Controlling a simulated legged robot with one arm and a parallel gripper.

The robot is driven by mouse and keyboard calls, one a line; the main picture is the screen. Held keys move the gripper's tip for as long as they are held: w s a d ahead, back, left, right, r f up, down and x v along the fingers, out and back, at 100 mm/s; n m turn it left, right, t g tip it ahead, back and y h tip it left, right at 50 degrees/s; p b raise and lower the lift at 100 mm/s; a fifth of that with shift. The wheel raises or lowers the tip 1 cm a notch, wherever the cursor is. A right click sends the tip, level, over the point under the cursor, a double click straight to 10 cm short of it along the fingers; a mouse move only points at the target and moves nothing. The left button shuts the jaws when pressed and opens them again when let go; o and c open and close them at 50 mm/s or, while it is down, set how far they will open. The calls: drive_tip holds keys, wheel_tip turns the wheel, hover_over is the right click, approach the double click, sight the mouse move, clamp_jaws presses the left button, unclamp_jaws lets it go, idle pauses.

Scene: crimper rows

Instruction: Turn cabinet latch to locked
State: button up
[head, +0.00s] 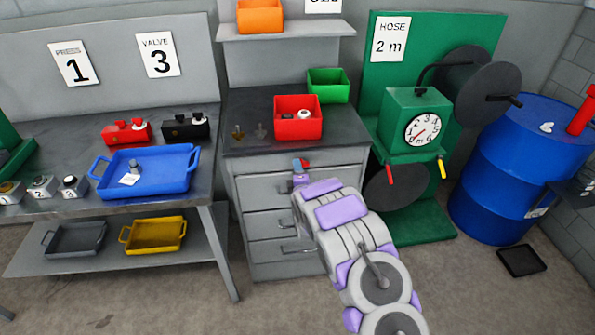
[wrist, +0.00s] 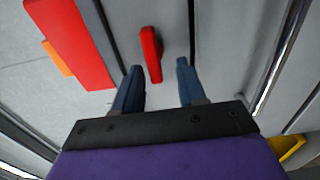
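The cabinet latch is a small red lever (wrist: 151,54) on the grey cabinet front. In the wrist view it sits between my fingertips, slightly tilted, with a visible gap to the right finger; I cannot tell whether the left finger touches it. My gripper (wrist: 158,76) is open around the lever's near end. In the head view my gripper (head: 300,172) is at the top of the grey cabinet (head: 258,192), by a small red patch that appears to be the latch (head: 305,163). My arm hides part of the cabinet front.
Drawer handles (head: 283,189) stick out below the latch. A red bin (head: 298,127) and a green bin (head: 328,85) stand on the cabinet top. A workbench with a blue tray (head: 165,175) is at left. A green hose stand (head: 412,155) and blue drum (head: 520,165) are at right.

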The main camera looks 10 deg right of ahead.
drive_tip(key=shift+r, duration=0.1)
drive_tip(key=s+p, duration=0.3)
drive_tip(key=s, duration=1.4)
drive_tip(key=shift+s+p, duration=0.15)
drive_tip(key=shift+p, duration=0.2)
